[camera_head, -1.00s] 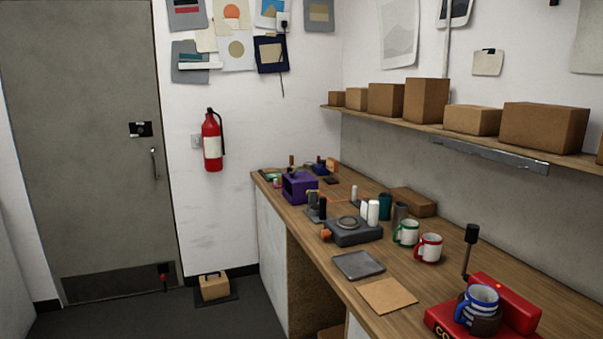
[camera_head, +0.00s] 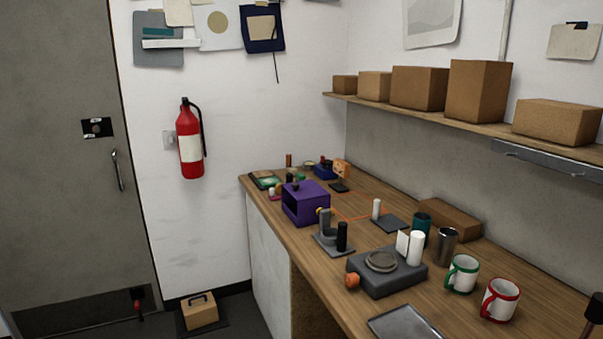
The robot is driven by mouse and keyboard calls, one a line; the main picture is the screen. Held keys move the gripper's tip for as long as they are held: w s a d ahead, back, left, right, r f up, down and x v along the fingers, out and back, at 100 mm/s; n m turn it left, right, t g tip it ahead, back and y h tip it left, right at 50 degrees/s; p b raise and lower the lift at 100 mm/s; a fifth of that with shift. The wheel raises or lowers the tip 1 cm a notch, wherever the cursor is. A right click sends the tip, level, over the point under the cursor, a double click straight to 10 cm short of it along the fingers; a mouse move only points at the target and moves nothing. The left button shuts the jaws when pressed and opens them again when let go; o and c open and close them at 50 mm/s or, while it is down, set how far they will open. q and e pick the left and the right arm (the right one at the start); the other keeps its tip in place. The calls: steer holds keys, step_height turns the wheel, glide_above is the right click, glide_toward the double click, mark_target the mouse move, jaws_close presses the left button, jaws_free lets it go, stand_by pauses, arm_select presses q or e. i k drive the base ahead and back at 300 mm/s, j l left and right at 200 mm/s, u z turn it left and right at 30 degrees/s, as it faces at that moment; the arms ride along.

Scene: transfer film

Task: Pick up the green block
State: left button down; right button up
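A small green item (camera_head: 268,182) lies at the far left end of the wooden counter (camera_head: 340,293), beyond the purple box (camera_head: 305,203). It is too small to tell whether it is the green block. A dark green cup (camera_head: 421,228) stands near the back of the counter. No other green block can be made out. Neither of my grippers is in view.
A grey device with an orange knob (camera_head: 386,271), a green-trimmed mug (camera_head: 462,273) and a red-trimmed mug (camera_head: 500,299) stand on the counter. A shelf with cardboard boxes (camera_head: 479,91) hangs above. A toolbox-like case (camera_head: 199,311) sits on the floor.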

mark_target(300, 176)
steer(key=i+j, duration=0.25)
steer(key=i, duration=0.25)
steer(key=i+j+z, duration=0.1)
steer(key=i+j, duration=0.15)
steer(key=i, duration=0.2)
steer(key=i+j, duration=0.3)
steer(key=i, duration=0.2)
steer(key=z, duration=0.05)
